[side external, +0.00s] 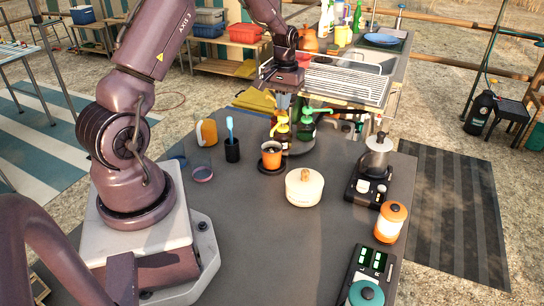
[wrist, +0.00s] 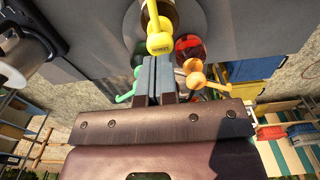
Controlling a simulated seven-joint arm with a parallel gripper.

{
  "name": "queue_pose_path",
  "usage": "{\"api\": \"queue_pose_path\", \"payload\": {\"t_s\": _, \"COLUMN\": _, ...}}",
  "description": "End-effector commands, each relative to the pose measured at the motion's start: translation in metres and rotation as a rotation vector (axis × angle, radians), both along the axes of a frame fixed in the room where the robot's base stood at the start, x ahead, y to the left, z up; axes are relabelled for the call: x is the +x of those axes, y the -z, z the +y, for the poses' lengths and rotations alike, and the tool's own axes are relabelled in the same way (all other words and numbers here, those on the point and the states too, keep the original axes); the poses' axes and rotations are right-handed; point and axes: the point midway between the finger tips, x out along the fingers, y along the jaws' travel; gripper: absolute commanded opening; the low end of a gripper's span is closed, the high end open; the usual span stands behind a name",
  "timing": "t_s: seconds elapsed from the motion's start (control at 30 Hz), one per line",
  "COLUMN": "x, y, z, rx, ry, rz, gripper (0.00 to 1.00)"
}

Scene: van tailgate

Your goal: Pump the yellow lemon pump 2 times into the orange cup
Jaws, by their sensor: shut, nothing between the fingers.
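The yellow lemon pump (side external: 278,130) stands on a dark round tray behind the orange cup. In the wrist view its yellow head (wrist: 160,43), lettered on top, lies just ahead of my fingertips, with its spout toward the top edge. The orange cup (side external: 271,158) stands upright on a dark round base in front of the pump; its inside looks dark. I do not make it out in the wrist view. My gripper (side external: 283,106) points down, shut and empty, above the pump group. Its fingertips (wrist: 159,60) are close to the yellow head; I cannot tell whether they touch.
A green bottle (side external: 305,126) and a red bottle with an orange pump head (wrist: 190,65) stand close beside the lemon pump. A cream lidded pot (side external: 304,187), a dark cup with a blue utensil (side external: 232,149) and a burner with a pot (side external: 377,158) are nearby.

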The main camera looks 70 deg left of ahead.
Motion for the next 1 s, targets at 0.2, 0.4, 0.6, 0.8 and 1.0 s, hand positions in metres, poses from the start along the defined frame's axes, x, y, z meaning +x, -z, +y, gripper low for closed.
{"api": "queue_pose_path", "payload": {"t_s": 0.2, "x": 0.0, "y": -0.004, "z": 0.0, "rx": 0.0, "ry": 0.0, "rz": 0.0, "gripper": 0.0}}
{"api": "queue_pose_path", "payload": {"t_s": 0.4, "x": 0.0, "y": -0.021, "z": 0.0, "rx": 0.001, "ry": 0.0, "rz": -0.001, "gripper": 0.0}}
{"api": "queue_pose_path", "payload": {"t_s": 0.6, "x": 0.0, "y": -0.039, "z": 0.0, "rx": 0.001, "ry": 0.0, "rz": -0.001, "gripper": 0.0}}
{"api": "queue_pose_path", "payload": {"t_s": 0.8, "x": 0.0, "y": -0.04, "z": 0.0, "rx": 0.0, "ry": 0.0, "rz": 0.0, "gripper": 0.0}}
{"api": "queue_pose_path", "payload": {"t_s": 1.0, "x": -0.008, "y": -0.032, "z": -0.006, "rx": -0.016, "ry": 0.02, "rz": 0.025, "gripper": 0.0}}
